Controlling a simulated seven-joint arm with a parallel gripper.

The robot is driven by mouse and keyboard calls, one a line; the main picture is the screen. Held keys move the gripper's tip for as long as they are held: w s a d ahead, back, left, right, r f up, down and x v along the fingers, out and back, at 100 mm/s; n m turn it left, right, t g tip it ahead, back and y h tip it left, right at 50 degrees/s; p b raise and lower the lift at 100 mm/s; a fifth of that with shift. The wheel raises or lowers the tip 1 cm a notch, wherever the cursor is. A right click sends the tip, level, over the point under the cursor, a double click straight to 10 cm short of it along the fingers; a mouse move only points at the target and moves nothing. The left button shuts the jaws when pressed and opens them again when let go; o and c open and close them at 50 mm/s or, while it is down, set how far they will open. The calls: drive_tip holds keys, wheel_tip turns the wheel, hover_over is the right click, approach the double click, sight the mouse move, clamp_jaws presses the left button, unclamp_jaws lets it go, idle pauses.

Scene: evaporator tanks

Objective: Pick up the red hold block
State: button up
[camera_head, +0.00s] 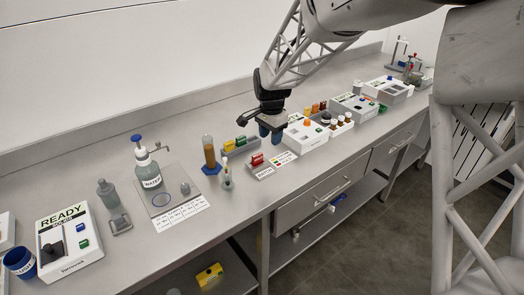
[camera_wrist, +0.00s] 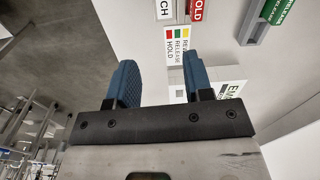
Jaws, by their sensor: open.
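My gripper (camera_head: 270,134) has blue fingers and hangs above the counter, behind and slightly right of the red block. In the wrist view my gripper (camera_wrist: 160,64) is open, with nothing between its fingers, and apart from the block.
A grey rack (camera_head: 238,151) with yellow and green blocks stands behind the plate. An amber cylinder (camera_head: 209,152) and a small bottle (camera_head: 227,175) stand left. A white box (camera_head: 305,135) stands close on the right. A colour key card (camera_wrist: 178,47) lies beside the red block.

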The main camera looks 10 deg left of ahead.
drive_tip(key=m, duration=0.1)
hover_over(257, 155)
wheel_tip(257, 155, down, 4)
drive_tip(key=shift+f, duration=0.15)
drive_tip(key=shift+f, duration=1.35)
drive_tip(key=shift+f, duration=2.55)
clamp_jaws()
